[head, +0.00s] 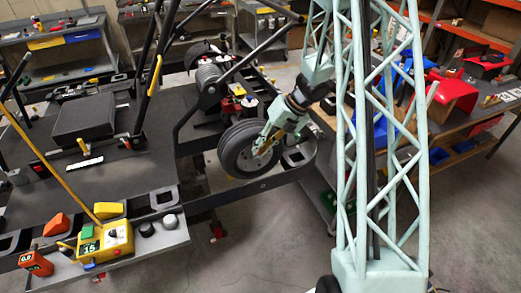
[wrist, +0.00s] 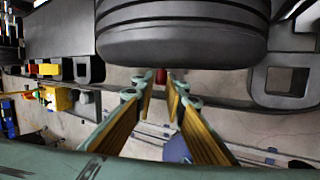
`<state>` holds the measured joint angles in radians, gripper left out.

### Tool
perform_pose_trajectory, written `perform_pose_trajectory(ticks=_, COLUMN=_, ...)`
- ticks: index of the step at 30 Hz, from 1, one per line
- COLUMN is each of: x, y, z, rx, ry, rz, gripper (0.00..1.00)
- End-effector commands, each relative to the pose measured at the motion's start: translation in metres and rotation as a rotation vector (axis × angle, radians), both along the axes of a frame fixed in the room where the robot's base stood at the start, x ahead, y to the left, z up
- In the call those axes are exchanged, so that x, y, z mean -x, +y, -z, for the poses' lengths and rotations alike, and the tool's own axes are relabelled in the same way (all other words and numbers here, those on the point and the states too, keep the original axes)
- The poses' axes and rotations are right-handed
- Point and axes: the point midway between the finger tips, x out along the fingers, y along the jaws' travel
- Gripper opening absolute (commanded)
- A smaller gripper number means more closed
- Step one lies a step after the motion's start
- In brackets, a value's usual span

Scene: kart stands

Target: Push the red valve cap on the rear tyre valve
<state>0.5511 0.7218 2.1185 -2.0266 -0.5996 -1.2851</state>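The rear tyre (head: 236,150), black on a pale rim, is mounted on the kart at the middle of the head view. In the wrist view the tyre (wrist: 180,40) spans the top, just above my fingertips. My gripper (head: 268,142) is at the tyre's right side, in front of the wheel. In the head view I cannot make out the cap. The valve is not clearly visible in either view.
The kart stand's dark frame (wrist: 285,85) with a square opening lies close right of the tyre. A yellow tester box (head: 105,240) stands on the stand's front shelf. The floor in front is clear.

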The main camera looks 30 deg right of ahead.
Motion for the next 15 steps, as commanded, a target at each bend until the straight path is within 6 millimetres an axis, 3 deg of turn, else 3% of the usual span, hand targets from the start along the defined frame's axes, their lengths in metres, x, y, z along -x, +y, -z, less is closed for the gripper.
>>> perform_pose_trajectory(ticks=4, x=0.0002, y=0.0001, z=0.0000, rx=0.000, ry=0.000, rz=0.000, gripper=0.26)
perform_pose_trajectory(ticks=15, x=0.0005, y=-0.0004, z=-0.0008, rx=0.000, ry=0.000, rz=0.000, gripper=0.26)
